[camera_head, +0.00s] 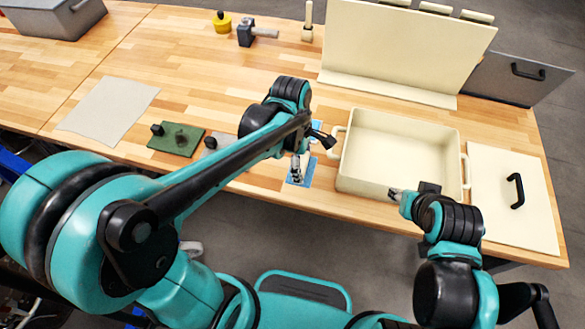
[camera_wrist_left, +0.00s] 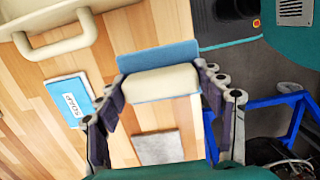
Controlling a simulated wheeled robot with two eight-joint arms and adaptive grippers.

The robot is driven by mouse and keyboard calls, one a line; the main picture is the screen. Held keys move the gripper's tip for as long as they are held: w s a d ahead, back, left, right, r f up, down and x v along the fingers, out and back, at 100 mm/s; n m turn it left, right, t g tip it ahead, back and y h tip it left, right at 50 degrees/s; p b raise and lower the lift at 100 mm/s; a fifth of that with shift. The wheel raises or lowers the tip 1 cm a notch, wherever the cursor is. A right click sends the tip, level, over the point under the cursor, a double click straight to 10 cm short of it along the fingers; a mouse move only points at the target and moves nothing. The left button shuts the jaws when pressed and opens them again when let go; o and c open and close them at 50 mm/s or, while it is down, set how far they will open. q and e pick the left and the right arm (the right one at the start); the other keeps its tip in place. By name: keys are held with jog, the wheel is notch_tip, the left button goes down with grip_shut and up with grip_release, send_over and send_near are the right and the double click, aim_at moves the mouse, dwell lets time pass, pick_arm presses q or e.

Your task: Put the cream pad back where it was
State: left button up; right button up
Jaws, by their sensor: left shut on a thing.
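The cream pad (camera_wrist_left: 160,83) shows in the left wrist view between the fingers of my left gripper (camera_wrist_left: 160,92), which is shut on it. A thin blue edge runs along the pad. A plain blue piece (camera_wrist_left: 157,56) lies right beside or under it; I cannot tell whether they are joined. In the head view my left gripper (camera_head: 298,166) is over the table's front edge, left of the cream tub, with blue (camera_head: 303,178) showing under it; the pad is mostly hidden there. My right gripper (camera_head: 396,194) is at the tub's front rim, its opening unclear.
The cream tub (camera_head: 365,185) has side handles. A blue block marked SOAP (camera_wrist_left: 70,98) lies near it. A green pad (camera_head: 178,141) and a grey pad (camera_head: 213,146) lie left. A cream panel (camera_head: 400,45) stands behind. A cream lid (camera_head: 490,215) lies right.

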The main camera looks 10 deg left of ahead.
pick_arm(q)
jog(key=w+a+f, duration=0.1)
jog(key=w+a+f+b, duration=0.1)
jog(key=a, duration=0.1)
jog(key=w+a+f, duration=0.1)
jog(key=a+f, duration=0.1)
jog(key=shift+w, duration=0.3)
notch_tip(320, 180, down, 3)
jog(key=shift+f+b, duration=0.15)
jog(key=shift+b, duration=0.85)
jog(key=shift+f, duration=0.25)
jog(key=shift+f, duration=0.15)
jog(key=o, duration=1.2)
